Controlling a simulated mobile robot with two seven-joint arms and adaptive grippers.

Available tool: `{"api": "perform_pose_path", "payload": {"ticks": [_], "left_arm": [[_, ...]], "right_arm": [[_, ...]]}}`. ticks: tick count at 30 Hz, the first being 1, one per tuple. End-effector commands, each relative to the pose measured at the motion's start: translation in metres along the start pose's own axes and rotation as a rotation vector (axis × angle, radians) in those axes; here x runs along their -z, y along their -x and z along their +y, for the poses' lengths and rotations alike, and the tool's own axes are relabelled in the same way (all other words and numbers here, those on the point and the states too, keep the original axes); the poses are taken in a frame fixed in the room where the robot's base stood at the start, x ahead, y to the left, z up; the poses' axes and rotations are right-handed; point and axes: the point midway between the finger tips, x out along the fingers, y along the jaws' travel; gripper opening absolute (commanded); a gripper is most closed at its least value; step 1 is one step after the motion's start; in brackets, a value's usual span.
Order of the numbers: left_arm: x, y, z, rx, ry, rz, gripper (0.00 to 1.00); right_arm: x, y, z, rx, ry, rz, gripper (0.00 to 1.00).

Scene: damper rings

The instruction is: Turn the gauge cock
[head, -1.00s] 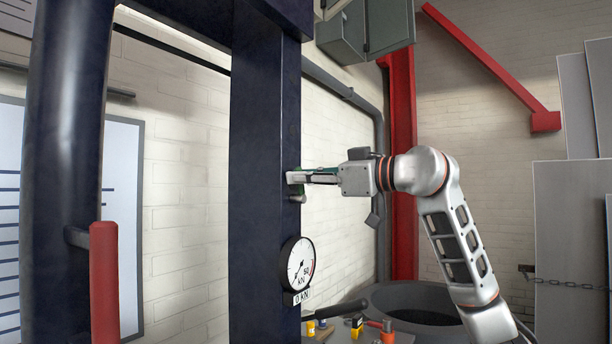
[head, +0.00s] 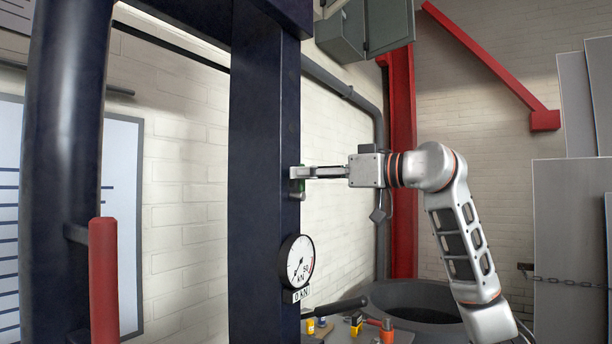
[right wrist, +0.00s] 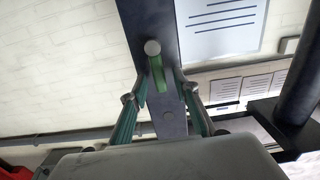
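The gauge cock is on the face of the dark blue column (head: 262,150). Its small green handle (head: 298,186) shows just below my right fingertips, partly hidden by them. In the right wrist view the green handle (right wrist: 158,75) has a round grey knob at its far end. My right gripper (head: 296,172) reaches in from the right at the column's edge. In the right wrist view its two fingers (right wrist: 160,84) stand apart on either side of the handle, with gaps showing; I cannot tell whether either touches it. My left gripper is not in view.
A round dial gauge (head: 297,262) marked kN is on the column below the cock. A red-gripped lever (head: 104,280) stands at the left. Small coloured items (head: 357,322) lie on a surface below, beside a dark round tub (head: 420,298).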

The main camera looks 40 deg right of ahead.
Motion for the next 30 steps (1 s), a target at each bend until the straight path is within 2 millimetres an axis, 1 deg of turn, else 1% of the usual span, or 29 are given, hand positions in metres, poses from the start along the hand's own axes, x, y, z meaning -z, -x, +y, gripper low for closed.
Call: {"api": "perform_pose_path", "payload": {"ticks": [6, 17, 30], "left_arm": [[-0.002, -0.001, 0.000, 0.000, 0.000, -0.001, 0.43], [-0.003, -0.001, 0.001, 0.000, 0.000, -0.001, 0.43], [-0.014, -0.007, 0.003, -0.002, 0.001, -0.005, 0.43]], "right_arm": [[0.000, 0.007, 0.000, 0.000, 0.000, 0.001, 0.30], [0.000, 0.009, 0.000, 0.000, 0.000, 0.001, 0.30], [-0.001, 0.046, 0.001, -0.001, 0.000, 0.000, 0.30]]}}
